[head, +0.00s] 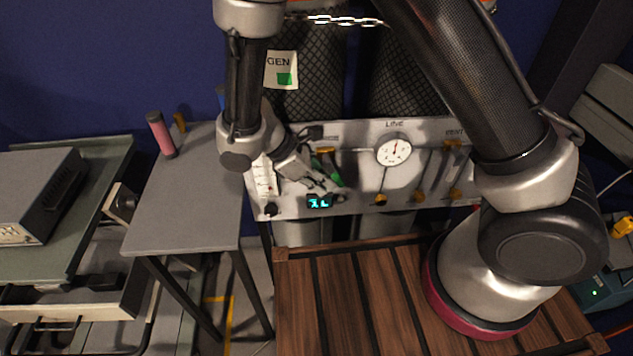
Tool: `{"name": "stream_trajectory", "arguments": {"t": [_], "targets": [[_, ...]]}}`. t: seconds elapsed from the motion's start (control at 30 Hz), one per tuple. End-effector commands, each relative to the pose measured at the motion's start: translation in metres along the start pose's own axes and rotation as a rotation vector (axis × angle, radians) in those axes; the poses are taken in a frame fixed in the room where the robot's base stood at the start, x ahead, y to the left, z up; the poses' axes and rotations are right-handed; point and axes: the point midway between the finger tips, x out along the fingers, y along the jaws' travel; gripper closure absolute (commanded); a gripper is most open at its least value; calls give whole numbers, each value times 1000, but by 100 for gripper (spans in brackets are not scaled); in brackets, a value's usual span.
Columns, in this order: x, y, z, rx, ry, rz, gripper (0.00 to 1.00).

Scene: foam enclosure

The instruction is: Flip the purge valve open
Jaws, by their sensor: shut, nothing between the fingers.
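A light grey valve panel (410,180) stands behind the wooden deck. At its upper left is a yellow valve part (325,150) beside a small label too blurred to read surely. A green lever (334,172) slants down and to the right from near it. I cannot tell for sure that this is the purge valve. My gripper (322,184) is shut and empty, just left of and below the green lever, partly overlapping it. I cannot tell if they touch.
A lit display (319,202) is below my gripper. Dark cylinders (312,85) and a chain (335,20) stand behind. A grey table (190,210) is left.

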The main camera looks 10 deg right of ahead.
Motion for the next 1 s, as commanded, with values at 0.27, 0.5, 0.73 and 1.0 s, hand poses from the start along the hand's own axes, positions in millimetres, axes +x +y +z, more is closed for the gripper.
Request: {"name": "stream_trajectory", "arguments": {"t": [0.27, 0.5, 0.73, 1.0], "targets": [[9, 0, 11, 0, -11, -1, 100], [12, 0, 16, 1, -11, -2, 100], [13, -1, 18, 2, -16, -5, 100], [14, -1, 20, 3, -19, -7, 100]]}}
